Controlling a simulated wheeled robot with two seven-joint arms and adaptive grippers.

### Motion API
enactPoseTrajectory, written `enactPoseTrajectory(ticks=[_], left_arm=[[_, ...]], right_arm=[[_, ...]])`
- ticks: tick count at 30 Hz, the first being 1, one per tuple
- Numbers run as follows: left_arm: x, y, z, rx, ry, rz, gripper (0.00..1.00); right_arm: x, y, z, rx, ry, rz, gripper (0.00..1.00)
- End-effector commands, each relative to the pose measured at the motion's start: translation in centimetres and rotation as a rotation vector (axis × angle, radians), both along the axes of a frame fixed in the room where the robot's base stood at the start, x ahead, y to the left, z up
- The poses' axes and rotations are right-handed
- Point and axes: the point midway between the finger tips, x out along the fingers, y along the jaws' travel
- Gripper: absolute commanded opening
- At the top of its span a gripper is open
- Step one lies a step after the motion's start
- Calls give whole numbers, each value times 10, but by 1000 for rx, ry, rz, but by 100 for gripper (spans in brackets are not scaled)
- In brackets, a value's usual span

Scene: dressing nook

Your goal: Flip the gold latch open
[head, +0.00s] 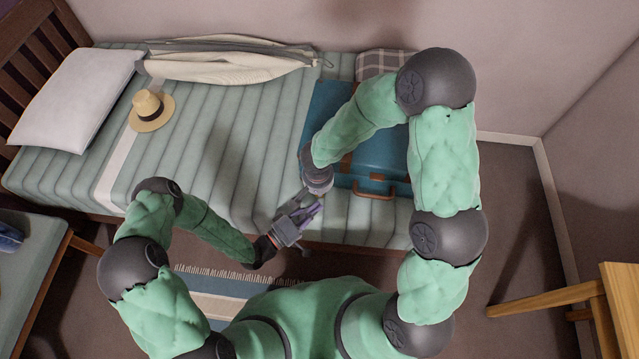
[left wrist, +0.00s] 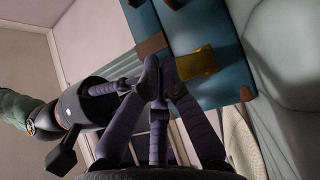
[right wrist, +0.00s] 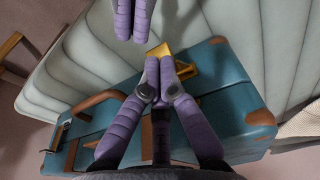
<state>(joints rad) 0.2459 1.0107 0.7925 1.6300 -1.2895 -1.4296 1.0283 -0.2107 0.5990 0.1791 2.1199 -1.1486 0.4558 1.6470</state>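A blue suitcase (head: 380,150) with brown trim lies on the bed's near right end. Its gold latch (left wrist: 197,62) shows in the left wrist view; in the right wrist view the latch (right wrist: 186,71) is partly hidden behind my right fingers. My right gripper (right wrist: 160,61) has its fingertips together at the latch, with gold on both sides; I cannot tell whether they touch it. My left gripper (head: 313,209) has its fingers together and empty, just off the suitcase's left front corner. It also shows in the right wrist view (right wrist: 132,36), beside the right gripper.
The bed (head: 235,130) holds a straw hat (head: 151,109), a white pillow (head: 75,97) and a pale garment bag (head: 225,62). The suitcase's brown handle (head: 375,191) faces the front. A wooden table (head: 620,290) stands at right. Both grippers are close together.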

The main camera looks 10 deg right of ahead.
Motion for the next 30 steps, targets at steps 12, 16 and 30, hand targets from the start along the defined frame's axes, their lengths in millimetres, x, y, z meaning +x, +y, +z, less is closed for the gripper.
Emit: enactPoseTrajectory(ticks=[12,16,30], left_arm=[[0,0,0,0,0,0,36],[-2,6,-1,0,1,3,36],[-30,64,-6,1,1,6,36]], right_arm=[[0,0,0,0,0,0,0],[0,0,0,0,0,0,0],[0,0,0,0,0,0,0]])
